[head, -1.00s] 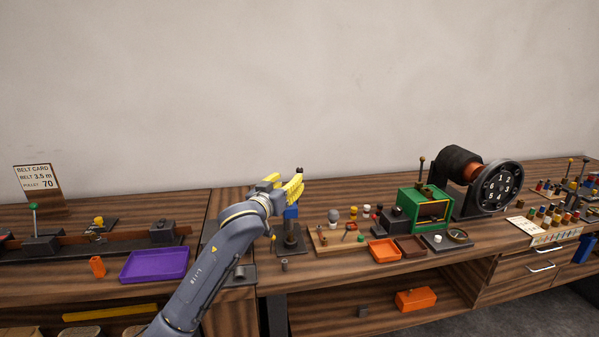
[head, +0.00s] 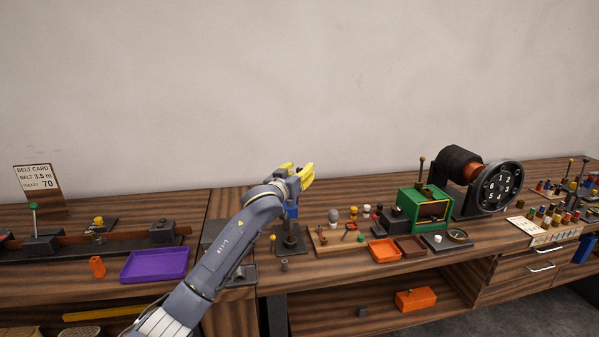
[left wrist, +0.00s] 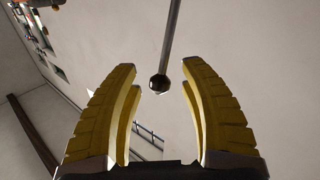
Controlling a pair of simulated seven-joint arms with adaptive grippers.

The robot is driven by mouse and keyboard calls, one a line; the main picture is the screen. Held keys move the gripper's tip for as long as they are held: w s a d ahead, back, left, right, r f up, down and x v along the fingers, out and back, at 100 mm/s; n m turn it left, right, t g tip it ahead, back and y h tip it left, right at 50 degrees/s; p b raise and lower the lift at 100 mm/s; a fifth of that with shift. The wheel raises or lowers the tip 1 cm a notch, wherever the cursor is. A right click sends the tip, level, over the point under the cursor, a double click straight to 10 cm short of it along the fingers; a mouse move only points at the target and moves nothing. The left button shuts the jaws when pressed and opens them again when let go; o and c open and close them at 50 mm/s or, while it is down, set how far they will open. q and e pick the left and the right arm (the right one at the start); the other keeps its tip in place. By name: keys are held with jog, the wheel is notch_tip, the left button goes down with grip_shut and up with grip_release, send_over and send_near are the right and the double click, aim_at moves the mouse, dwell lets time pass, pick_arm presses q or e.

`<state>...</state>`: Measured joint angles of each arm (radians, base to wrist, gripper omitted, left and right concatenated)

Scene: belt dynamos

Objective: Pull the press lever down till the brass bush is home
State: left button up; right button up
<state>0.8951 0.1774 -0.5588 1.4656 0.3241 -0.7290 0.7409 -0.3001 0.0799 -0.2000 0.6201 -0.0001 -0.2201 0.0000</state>
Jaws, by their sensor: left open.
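The press (head: 291,238) is a blue post on a dark base near the left end of the middle bench. My left gripper (head: 301,168) is above it, open, with yellow fingers, and hides its top in the head view. In the left wrist view the press lever (left wrist: 171,40) is a thin grey rod ending in a dark faceted knob (left wrist: 158,84). The knob appears between the spread fingertips (left wrist: 160,80), with a gap on both sides. I cannot tell its depth relative to them. I cannot make out the brass bush. My right gripper is not in view.
A small grey cylinder (head: 284,264) stands in front of the press. A wooden board (head: 336,243) with small parts and an orange tray (head: 384,260) lie to the right. A green-framed machine (head: 423,208) stands farther right. A purple tray (head: 155,274) is at the left.

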pick_arm(q)
jog(key=shift+o, duration=0.3)
grip_shut()
dwell(0.3)
jog(key=s+d+f+m+t+h, duration=0.1)
jog(key=s+d+f+m+t, duration=0.1)
jog(key=s+f, duration=0.3)
jog(key=shift+s+d+m+t+h, duration=0.15)
jog(key=shift+s+m+t+h, duration=0.3)
jog(key=shift+s, duration=0.8)
